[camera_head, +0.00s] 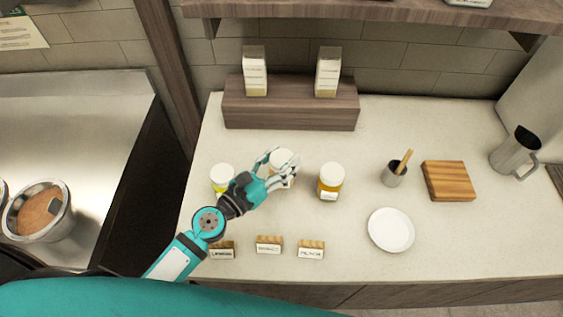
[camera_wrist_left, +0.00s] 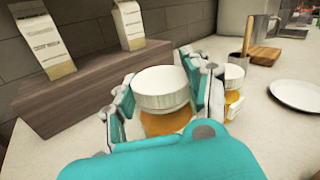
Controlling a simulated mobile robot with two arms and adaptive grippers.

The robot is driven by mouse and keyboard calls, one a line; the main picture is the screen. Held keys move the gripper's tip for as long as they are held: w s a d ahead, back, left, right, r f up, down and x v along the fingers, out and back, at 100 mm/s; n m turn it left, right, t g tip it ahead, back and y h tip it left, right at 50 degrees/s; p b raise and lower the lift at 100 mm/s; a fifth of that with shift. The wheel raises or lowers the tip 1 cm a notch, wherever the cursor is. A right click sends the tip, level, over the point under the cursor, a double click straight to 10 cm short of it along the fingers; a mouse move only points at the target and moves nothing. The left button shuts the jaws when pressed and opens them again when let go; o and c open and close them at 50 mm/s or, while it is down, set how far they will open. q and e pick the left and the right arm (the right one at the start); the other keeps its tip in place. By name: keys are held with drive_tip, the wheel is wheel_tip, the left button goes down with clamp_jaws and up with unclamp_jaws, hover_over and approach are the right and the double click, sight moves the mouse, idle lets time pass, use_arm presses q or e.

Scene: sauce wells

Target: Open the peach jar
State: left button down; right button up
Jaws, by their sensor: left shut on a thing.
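Three jars with white lids stand in a row on the counter. My left gripper (camera_head: 281,168) is shut on the middle jar (camera_head: 281,156), with its fingers around the white lid. In the left wrist view the lid of this middle jar (camera_wrist_left: 160,88) sits on the jar, with amber-orange contents below it. The left jar (camera_head: 222,173) is yellow and partly behind my arm. The right jar (camera_head: 331,182) is golden yellow with its lid on; it also shows in the wrist view (camera_wrist_left: 234,76). Which jar is peach I cannot tell for sure. My right gripper is not in view.
Small name blocks (camera_head: 269,244) stand before the jars, their print hard to read. A wooden riser (camera_head: 290,112) with two cartons is behind. To the right are a white plate (camera_head: 391,230), a small cup (camera_head: 393,175), a wooden board (camera_head: 449,181) and a metal pitcher (camera_head: 515,152).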

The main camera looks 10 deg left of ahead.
use_arm(q)
drive_tip(key=shift+w, duration=0.15)
drive_tip(key=shift+f+b, duration=0.4)
drive_tip(key=shift+b, duration=0.05)
wheel_tip(320, 180, down, 2)
drive_tip(key=shift+f+b, duration=0.25)
drive_tip(key=shift+b, duration=0.95)
drive_tip(key=shift+f, duration=0.2)
drive_tip(key=shift+r, duration=0.15)
drive_tip(key=shift+f, duration=0.2)
drive_tip(key=c, duration=0.9)
unclamp_jaws()
drive_tip(key=shift+c, duration=0.2)
drive_tip(key=o, duration=0.4)
drive_tip(key=shift+c, duration=0.2)
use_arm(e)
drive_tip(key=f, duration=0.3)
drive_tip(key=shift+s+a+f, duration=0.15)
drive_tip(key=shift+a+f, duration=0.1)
